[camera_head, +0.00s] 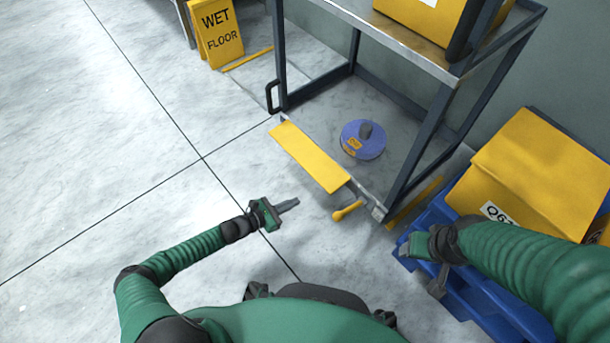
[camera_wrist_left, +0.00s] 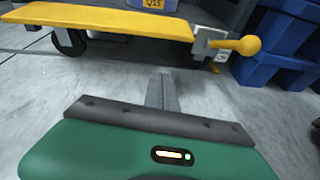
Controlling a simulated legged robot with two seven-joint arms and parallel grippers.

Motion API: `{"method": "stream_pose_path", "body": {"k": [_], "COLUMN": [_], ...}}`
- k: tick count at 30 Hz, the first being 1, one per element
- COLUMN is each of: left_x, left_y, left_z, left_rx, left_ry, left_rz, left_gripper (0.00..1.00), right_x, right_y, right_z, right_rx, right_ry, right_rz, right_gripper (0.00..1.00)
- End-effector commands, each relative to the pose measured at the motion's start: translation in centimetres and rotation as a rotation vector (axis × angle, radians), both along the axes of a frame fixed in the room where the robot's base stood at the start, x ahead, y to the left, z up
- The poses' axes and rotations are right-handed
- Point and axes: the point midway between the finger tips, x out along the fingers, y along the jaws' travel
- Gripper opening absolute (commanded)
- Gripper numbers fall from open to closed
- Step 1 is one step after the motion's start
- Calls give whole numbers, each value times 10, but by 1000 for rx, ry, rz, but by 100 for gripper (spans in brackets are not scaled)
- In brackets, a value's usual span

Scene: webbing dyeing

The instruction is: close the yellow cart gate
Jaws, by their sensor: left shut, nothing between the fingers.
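The yellow cart gate (camera_head: 308,156) is a flat bar at the front of a dark-framed cart (camera_head: 281,60), low down. It spans most of the cart's front side, with a yellow ball-ended handle (camera_head: 347,211) at its right end. In the left wrist view the gate (camera_wrist_left: 105,22) runs across the top and the handle (camera_wrist_left: 245,45) is at upper right. My left gripper (camera_head: 292,204) is shut and empty, in front of the gate and left of the handle, apart from both. My right gripper (camera_head: 437,285) is by the blue crates; its fingers are partly visible and their state is unclear.
A blue-purple webbing roll (camera_head: 363,141) sits on the cart's lower deck. Blue crates (camera_head: 480,293) with a yellow box (camera_head: 535,170) stand at right. A yellow wet-floor sign (camera_head: 216,34) stands at upper left. The floor at left is clear.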

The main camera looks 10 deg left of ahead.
Motion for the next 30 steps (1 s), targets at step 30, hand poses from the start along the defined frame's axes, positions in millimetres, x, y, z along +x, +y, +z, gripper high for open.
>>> {"method": "stream_pose_path", "body": {"k": [30], "left_x": [82], "left_y": [-45], "left_z": [6], "left_rx": [-83], "left_ry": [27], "left_rz": [105], "left_gripper": [0], "right_x": [0], "right_y": [-1], "right_z": [-38], "right_rx": [0], "right_ry": [-1], "right_rz": [-1], "right_gripper": [61]}}
